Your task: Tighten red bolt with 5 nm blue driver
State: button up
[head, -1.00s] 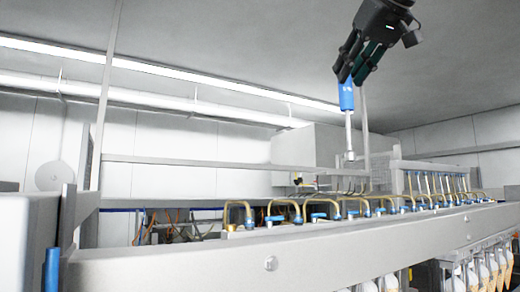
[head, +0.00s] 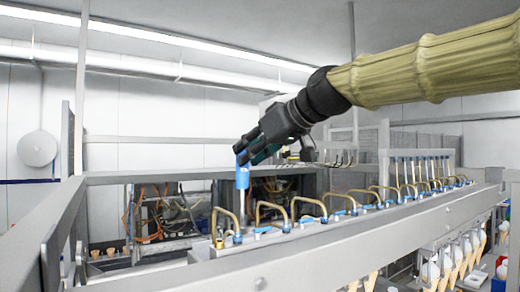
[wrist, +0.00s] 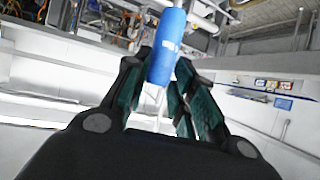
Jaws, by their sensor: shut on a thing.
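The blue driver (head: 242,178) hangs upright below my gripper (head: 243,152), with its metal shaft pointing down. My gripper is shut on the top of its blue handle. The shaft's lower end is beside the left end of the row of brass tubes; I cannot tell whether it touches anything. In the wrist view the blue driver (wrist: 166,45) sits between the dark green-padded fingers of my gripper (wrist: 165,75). I cannot make out a red bolt in either view.
Several bent brass tubes (head: 270,208) with blue fittings line the top of a long metal beam (head: 330,248). A metal post and rail stand at the left. Cones (head: 455,262) hang at the lower right. Machinery with cables (head: 150,215) stands behind.

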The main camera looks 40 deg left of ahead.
jog(key=shift+w+d+f, duration=0.35)
jog(key=shift+d+f, duration=0.1)
jog(key=shift+f, duration=0.3)
jog(key=shift+d+r, duration=0.1)
jog(key=shift+d, duration=0.25)
jog(key=shift+a+f+b, duration=0.1)
jog(key=shift+f+b, duration=1.15)
jog(key=shift+f, duration=2.1)
jog(key=shift+f+b, duration=0.1)
jog(key=shift+b, duration=0.4)
